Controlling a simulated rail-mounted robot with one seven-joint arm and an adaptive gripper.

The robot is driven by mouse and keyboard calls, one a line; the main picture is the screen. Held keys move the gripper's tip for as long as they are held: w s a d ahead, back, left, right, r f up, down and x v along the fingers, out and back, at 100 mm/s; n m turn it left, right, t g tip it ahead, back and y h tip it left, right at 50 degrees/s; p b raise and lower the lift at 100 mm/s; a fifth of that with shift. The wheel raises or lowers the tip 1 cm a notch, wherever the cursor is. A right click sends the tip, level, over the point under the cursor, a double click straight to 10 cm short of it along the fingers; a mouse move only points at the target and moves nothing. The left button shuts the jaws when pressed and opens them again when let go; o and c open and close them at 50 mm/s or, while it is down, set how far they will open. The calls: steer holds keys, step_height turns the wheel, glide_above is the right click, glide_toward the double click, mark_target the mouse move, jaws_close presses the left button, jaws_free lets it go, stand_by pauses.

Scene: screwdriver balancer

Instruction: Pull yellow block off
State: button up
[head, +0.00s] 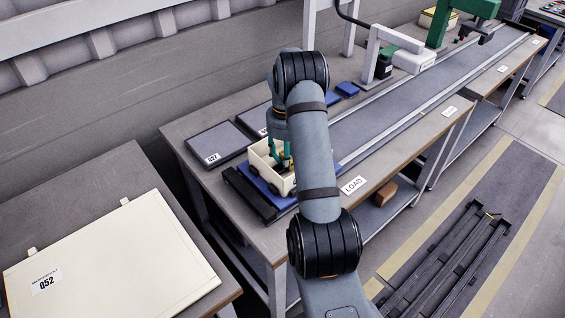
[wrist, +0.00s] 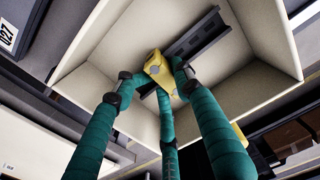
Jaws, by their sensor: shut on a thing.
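The yellow block (wrist: 157,68) sits on a dark rail (wrist: 198,47) inside a cream bin (wrist: 90,62) in the wrist view. My gripper (wrist: 160,84) has several green fingers with dark tips, and they are closed around the yellow block. In the head view my gripper (head: 280,155) reaches down into the cream bin (head: 262,164). The yellow block is hard to make out there, being small and partly behind my arm. I cannot tell whether the block is still fully seated on the rail.
The bin stands on a blue base (head: 284,200) beside a black bar (head: 248,194). A grey panel marked 027 (head: 212,142) lies to the left. A conveyor (head: 400,112) runs to the back right. A cream case marked 052 (head: 110,260) lies on the left table.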

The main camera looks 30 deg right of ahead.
steer(key=shift+s+a+f, duration=0.1)
steer(key=shift+a+f, duration=0.05)
steer(key=shift+a, duration=0.2)
jaws_close()
steer(key=shift+w+r, duration=0.2)
steer(key=shift+r, duration=0.1)
steer(key=shift+w+d+r+p, duration=0.1)
steer(key=shift+r+p, duration=0.15)
steer(key=shift+p, duration=0.05)
steer(key=shift+r, duration=0.35)
steer(key=shift+d+r+p, duration=0.15)
steer(key=shift+r+p, duration=0.35)
steer(key=shift+r, duration=0.2)
steer(key=shift+r, duration=0.35)
step_height(320, 180, up, 7)
steer(key=p, duration=0.4)
steer(key=shift+f, duration=0.1)
